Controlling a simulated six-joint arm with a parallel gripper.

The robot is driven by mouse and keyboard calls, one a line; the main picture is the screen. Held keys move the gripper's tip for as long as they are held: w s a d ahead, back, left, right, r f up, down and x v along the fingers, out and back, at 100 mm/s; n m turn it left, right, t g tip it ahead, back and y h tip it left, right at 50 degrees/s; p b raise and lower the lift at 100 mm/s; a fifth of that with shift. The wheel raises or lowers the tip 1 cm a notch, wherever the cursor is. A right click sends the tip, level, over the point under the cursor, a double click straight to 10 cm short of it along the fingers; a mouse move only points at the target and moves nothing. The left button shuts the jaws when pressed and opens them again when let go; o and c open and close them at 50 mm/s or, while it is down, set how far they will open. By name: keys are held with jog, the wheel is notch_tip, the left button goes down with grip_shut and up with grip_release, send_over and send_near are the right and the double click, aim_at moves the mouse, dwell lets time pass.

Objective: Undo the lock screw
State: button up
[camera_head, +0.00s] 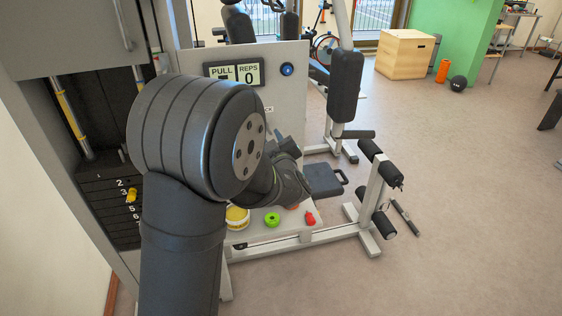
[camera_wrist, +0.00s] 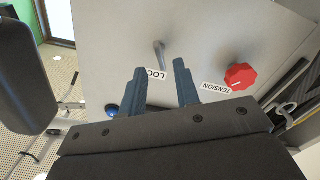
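The lock screw (camera_wrist: 160,52) shows in the wrist view as a thin grey metal bar standing out from the pale panel (camera_wrist: 110,40). A LOCK label (camera_wrist: 156,74) sits beside it, partly covered by a finger. My gripper (camera_wrist: 160,69) is open, with its two dark blue fingers apart, pointing at the panel. The screw lies just beyond the fingertips, between their lines; I see no contact. In the head view my arm hides the screw, and only the label's end (camera_head: 268,108) shows on the panel.
A red TENSION knob (camera_wrist: 240,76) sits right of the fingers, and a blue button (camera_wrist: 112,110) sits left. In the head view, a PULL/REPS display (camera_head: 235,74) tops the panel. A yellow-and-white roll (camera_head: 237,218), green ring (camera_head: 272,219) and red item (camera_head: 310,218) lie below.

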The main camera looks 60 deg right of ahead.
jog(key=v, duration=1.3)
jog(key=x, duration=1.7)
jog(key=shift+w, duration=0.1)
jog(key=v, duration=1.7)
jog(key=x, duration=1.8)
jog(key=s+a+m, duration=0.7)
jog(key=m, duration=0.1)
jog(key=shift+s+a, duration=0.25)
jog(key=shift+s, duration=0.1)
